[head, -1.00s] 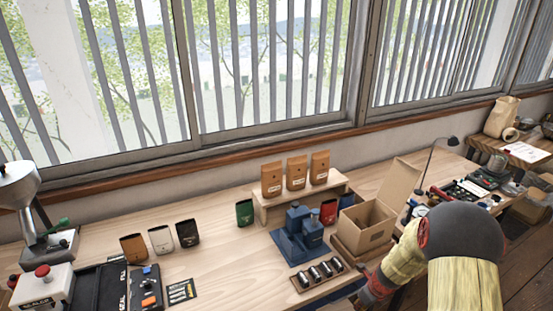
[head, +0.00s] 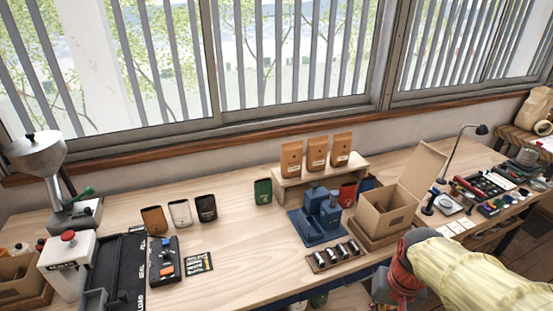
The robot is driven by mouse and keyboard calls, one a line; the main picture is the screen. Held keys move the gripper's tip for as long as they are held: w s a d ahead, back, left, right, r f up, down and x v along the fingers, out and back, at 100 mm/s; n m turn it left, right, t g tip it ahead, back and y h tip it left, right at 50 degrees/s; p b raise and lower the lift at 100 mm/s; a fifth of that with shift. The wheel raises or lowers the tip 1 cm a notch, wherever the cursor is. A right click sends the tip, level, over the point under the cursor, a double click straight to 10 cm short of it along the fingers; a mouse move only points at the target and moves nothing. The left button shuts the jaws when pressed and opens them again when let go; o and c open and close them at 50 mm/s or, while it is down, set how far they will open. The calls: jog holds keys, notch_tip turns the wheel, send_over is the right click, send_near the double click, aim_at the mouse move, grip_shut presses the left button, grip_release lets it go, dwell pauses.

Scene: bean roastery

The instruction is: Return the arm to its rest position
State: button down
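My arm (head: 465,275), in a yellow sleeve, comes in at the lower right in the head view. It bends down at the table's front edge, in front of the open cardboard box (head: 388,212). A red and dark part of the arm (head: 402,280) shows at its left end. My gripper's fingers are not visible, so nothing can be told of what they hold.
The wooden table (head: 240,255) carries brown, white, black and green bags, a blue fixture (head: 318,220) and a rack of dark cylinders (head: 337,256). Three brown bags stand on a riser (head: 322,179). A grinder (head: 45,165) and sealer (head: 70,260) stand left. The table's front middle is clear.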

jog(key=s+a+r+n+t+b, duration=0.1)
jog(key=s+a+r+t, duration=0.1)
jog(key=r, duration=0.3)
jog(key=s+a+r+n+t, duration=0.2)
jog(key=s+r, duration=0.1)
jog(key=r, duration=0.2)
jog(key=shift+r+t+h+b, duration=0.15)
jog(key=shift+t+h+b, duration=0.15)
jog(key=shift+b, duration=0.05)
